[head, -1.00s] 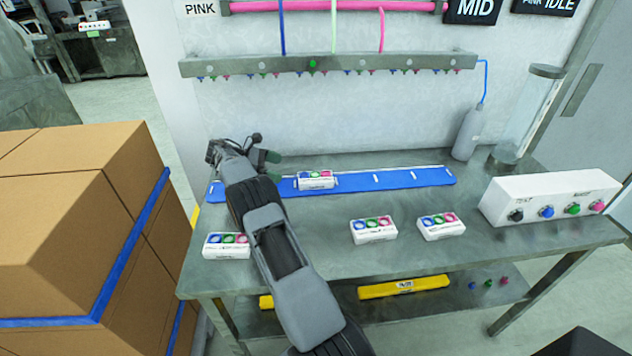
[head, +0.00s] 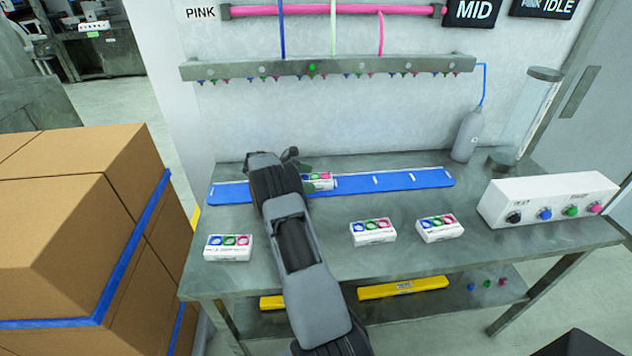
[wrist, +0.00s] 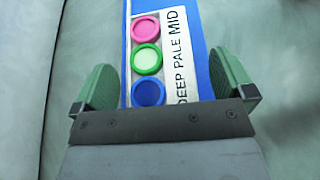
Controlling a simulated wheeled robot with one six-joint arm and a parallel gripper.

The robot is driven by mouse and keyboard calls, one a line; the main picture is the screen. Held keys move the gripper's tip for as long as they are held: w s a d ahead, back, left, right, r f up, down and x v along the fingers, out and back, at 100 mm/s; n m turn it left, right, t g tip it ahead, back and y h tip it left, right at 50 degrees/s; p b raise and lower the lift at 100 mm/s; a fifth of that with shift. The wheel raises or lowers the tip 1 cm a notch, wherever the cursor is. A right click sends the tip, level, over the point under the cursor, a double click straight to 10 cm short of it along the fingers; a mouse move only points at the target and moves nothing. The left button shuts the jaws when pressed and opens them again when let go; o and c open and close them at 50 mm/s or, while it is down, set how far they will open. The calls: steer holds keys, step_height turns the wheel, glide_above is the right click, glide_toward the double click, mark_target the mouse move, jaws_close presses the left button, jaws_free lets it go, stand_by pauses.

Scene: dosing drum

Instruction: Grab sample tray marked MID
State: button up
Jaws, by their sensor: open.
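A white sample tray (head: 318,182) with coloured round wells sits on the blue strip on the bench, partly hidden behind my arm in the head view. In the wrist view, the tray (wrist: 178,50) shows a pink, a pale green and a blue well, with the printed words DEEP, PALE and MID along one side. My gripper (wrist: 167,85) is open, its green fingers on either side of the tray and apart from it. In the head view the fingers are mostly hidden by my arm.
Three similar trays stand on the bench: one left (head: 228,247), one middle (head: 373,231), one right (head: 439,228). The blue strip (head: 410,179) runs along the back. A white button box (head: 550,200) stands right. Cardboard boxes (head: 60,240) are at left.

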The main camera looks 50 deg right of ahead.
steer(key=shift+s+d+f, duration=0.1)
steer(key=shift+c, duration=0.5)
steer(key=c, duration=1)
